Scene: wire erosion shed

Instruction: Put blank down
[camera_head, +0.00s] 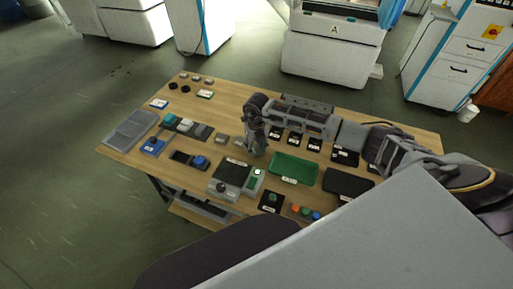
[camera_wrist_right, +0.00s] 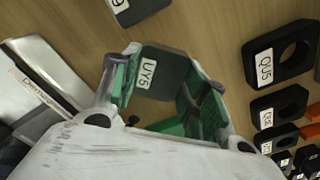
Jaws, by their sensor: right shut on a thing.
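My right gripper (camera_head: 257,150) is over the middle of the wooden table, fingers pointing down. In the right wrist view, the gripper (camera_wrist_right: 165,78) has its green-padded fingers on either side of a dark grey blank (camera_wrist_right: 172,62) with a white label that seems to read UY5. The gripper is shut on this blank. The wood lies close behind it; I cannot tell whether the blank touches the table. In the head view the gripper hides the blank. My left gripper is not in view.
A green tray (camera_head: 293,170) lies right of the gripper. Black labelled pieces with holes (camera_wrist_right: 291,58) stand in a row nearby. A second grey block (camera_wrist_right: 143,10) is at the wrist view's top. A scale-like device (camera_head: 232,177) stands in front. Bare wood (camera_head: 225,115) shows behind left.

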